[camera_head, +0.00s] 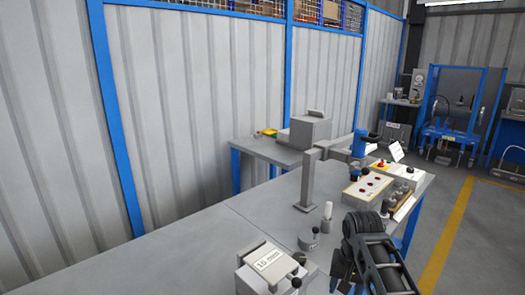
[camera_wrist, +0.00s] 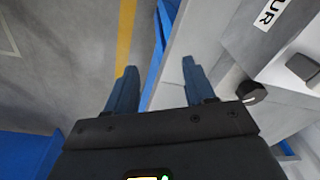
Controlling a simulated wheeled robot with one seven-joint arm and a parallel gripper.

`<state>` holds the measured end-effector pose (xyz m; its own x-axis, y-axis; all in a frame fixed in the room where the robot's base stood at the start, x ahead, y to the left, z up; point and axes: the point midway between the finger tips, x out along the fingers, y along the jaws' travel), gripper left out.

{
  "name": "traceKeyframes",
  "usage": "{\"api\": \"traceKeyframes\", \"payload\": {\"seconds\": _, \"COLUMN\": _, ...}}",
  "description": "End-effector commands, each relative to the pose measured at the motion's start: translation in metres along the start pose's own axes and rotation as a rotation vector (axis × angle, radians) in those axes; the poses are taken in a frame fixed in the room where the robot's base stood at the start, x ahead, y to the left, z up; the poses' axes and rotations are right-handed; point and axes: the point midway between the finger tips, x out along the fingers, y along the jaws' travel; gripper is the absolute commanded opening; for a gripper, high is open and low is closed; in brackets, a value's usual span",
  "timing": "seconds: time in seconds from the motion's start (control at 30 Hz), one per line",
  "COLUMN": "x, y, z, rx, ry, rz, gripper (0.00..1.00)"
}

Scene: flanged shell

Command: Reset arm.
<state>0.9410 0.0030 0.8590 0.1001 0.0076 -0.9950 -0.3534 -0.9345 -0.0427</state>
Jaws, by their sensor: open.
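My gripper (camera_wrist: 159,66) shows in the wrist view with its two blue fingers spread apart. Nothing is between them. The fingers point over a blue frame edge, with grey floor to the left and a grey bench surface to the right. In the head view, a dark part of my arm is at the bottom right, in front of the bench edge; I cannot make out the fingers there.
The long grey bench (camera_head: 190,245) carries a block labelled 15 mm (camera_head: 272,262), an upright post (camera_head: 307,180), a small round gauge-like piece (camera_head: 308,239) and a control box with knobs (camera_head: 367,187). A dark knob (camera_wrist: 251,92) is right of the fingers. Open floor (camera_head: 470,235) lies right.

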Motion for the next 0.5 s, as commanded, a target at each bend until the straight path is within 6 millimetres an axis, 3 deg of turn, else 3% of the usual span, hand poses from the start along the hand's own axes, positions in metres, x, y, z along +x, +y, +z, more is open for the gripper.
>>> {"api": "traceKeyframes", "payload": {"seconds": 0.27, "x": 0.061, "y": 0.015, "z": 0.05, "rx": -0.036, "ry": 0.1, "rz": -0.045, "gripper": 0.54}}
{"api": "traceKeyframes", "payload": {"seconds": 0.5, "x": 0.109, "y": 0.04, "z": 0.122, "rx": -0.082, "ry": 0.251, "rz": -0.102, "gripper": 0.54}}
